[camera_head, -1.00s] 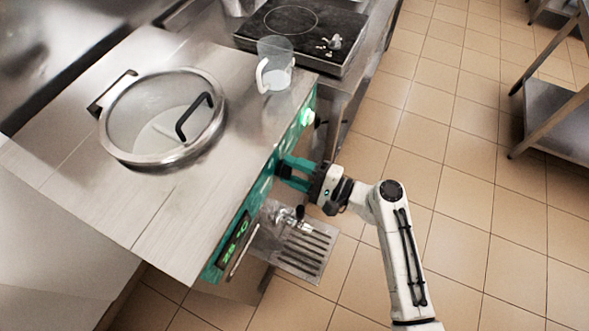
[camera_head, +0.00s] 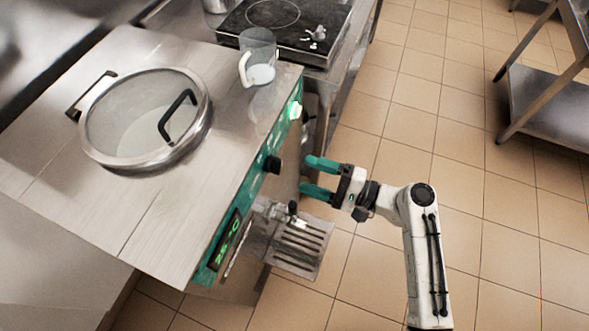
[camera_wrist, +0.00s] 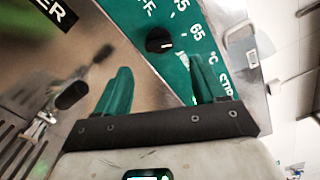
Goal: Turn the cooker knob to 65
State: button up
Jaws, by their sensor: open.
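The cooker knob (camera_head: 272,164) is a black dial on the green front panel of the steel cooker. In the wrist view the knob (camera_wrist: 158,40) has a short white mark on its right-hand side, and the printed labels OFF, 65, °C and STIR run past it; I cannot tell exactly which label the mark meets. My gripper (camera_head: 313,175) is open and empty, a short way right of the panel and apart from the knob. In the wrist view its two green fingers (camera_wrist: 158,68) stand apart, with the knob beyond and between them.
A green digital display (camera_head: 228,240) and a spout above a slotted drip tray (camera_head: 301,243) lie below the knob. A clear jug (camera_head: 258,68) stands on the cooker's top by the edge.

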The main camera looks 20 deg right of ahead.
jog(key=shift+v, duration=1.55)
